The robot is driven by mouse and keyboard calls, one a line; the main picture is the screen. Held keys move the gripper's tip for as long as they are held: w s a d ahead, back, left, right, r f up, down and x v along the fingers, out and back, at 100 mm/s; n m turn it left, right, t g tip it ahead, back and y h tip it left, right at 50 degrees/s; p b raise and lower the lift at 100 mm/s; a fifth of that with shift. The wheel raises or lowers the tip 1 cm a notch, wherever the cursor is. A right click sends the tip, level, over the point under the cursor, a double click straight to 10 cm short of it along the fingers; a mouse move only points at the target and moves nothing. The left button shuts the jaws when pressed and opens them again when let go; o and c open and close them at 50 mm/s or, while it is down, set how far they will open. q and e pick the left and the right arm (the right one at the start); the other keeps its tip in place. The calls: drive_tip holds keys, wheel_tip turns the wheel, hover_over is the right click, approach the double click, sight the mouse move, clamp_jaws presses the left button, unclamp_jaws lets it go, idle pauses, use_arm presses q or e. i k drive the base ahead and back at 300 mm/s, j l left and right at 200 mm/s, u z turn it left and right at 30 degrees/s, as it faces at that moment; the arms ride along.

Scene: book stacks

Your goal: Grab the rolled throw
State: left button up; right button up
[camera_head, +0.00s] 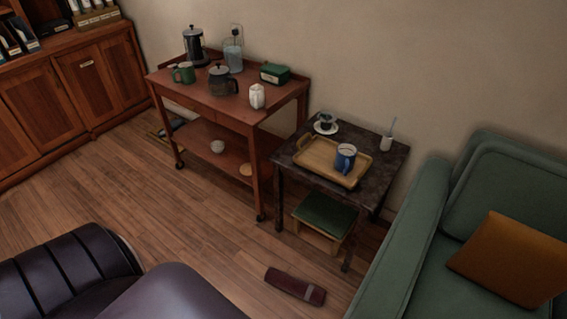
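A long dark red bundle (295,286) lies on the wooden floor at the bottom middle, with a paler patch near its right end. It may be the rolled throw, but I cannot tell for sure from its shape. It lies apart from the furniture, in front of the small dark table. No other roll of cloth shows. Neither of my grippers is in view.
A wooden trolley (206,97) holds pots and mugs. A dark side table (384,176) bears a tray (316,168) with a blue mug (345,157); a green-topped stool (325,215) is beneath. A green sofa (396,262) stands right. Dark padded shapes (75,262) fill the lower left. Open floor lies between.

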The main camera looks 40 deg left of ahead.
sight(313, 295)
drive_tip(key=u, duration=1)
drive_tip(key=z, duration=0.65)
drive_tip(key=i+j+z, duration=0.1)
drive_tip(key=j+z, duration=1.25)
drive_tip(key=k+j+z, duration=0.15)
drive_tip(key=j+z, duration=0.3)
